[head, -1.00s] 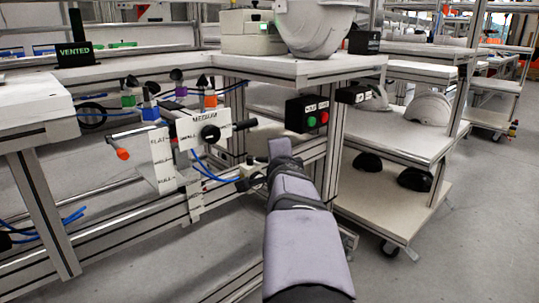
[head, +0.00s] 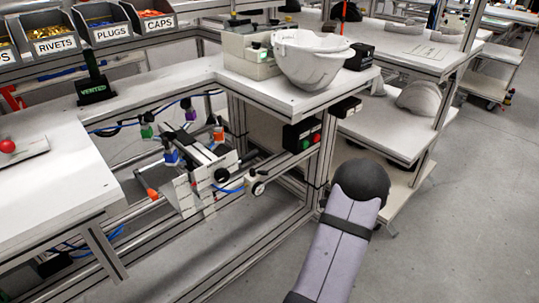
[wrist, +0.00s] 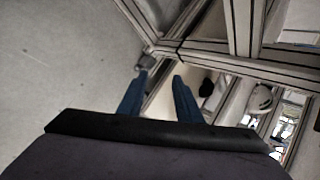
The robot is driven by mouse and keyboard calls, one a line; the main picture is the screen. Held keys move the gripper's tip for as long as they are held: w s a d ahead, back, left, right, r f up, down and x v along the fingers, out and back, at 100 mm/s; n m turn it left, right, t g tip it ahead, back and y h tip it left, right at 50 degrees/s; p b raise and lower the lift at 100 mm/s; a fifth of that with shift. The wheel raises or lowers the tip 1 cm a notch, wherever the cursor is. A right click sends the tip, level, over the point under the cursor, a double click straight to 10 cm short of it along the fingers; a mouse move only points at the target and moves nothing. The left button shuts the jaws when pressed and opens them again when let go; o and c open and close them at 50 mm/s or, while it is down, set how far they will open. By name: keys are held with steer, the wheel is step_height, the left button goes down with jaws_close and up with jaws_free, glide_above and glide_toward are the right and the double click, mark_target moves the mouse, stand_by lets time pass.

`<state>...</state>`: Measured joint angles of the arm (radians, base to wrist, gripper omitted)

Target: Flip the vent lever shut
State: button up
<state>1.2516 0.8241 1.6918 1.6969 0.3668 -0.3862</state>
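A low valve assembly (head: 205,165) with coloured fittings and a black round knob stands under the bench at centre left in the head view. An orange-tipped lever (head: 149,189) sticks out on its left side; I cannot tell for sure that it is the vent lever. A black sign reading VENTED (head: 94,91) stands on the bench above it. My gripper (wrist: 161,72) shows in the wrist view as two blue fingers, apart, with nothing seen between them. It is hidden in the head view, where only my arm shows, right of the valve assembly.
A white helmet shell (head: 312,64) sits on the bench at upper centre. A black box with green and red buttons (head: 302,137) hangs on the frame post. Bins labelled rivets, plugs and caps (head: 106,30) stand at upper left. The floor at right (head: 455,215) is clear.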

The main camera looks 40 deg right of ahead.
steer(key=w+a+n+t+y, duration=0.1)
steer(key=w+a+t, duration=0.1)
steer(key=w, duration=0.1)
steer(key=n+t+y, duration=0.5)
steer(key=t+y, duration=0.2)
steer(key=y, duration=0.1)
glide_toward(267, 174)
steer(key=w, duration=0.2)
steer(key=shift+a+b+x, duration=0.1)
steer(key=shift+b+x, duration=0.15)
steer(key=shift+x, duration=1.55)
steer(key=shift+a+b+x, duration=0.15)
steer(key=shift+b+x, duration=0.05)
steer(key=shift+x, duration=1.6)
steer(key=shift+s+f, duration=0.1)
steer(key=shift+f, duration=0.05)
jaws_close()
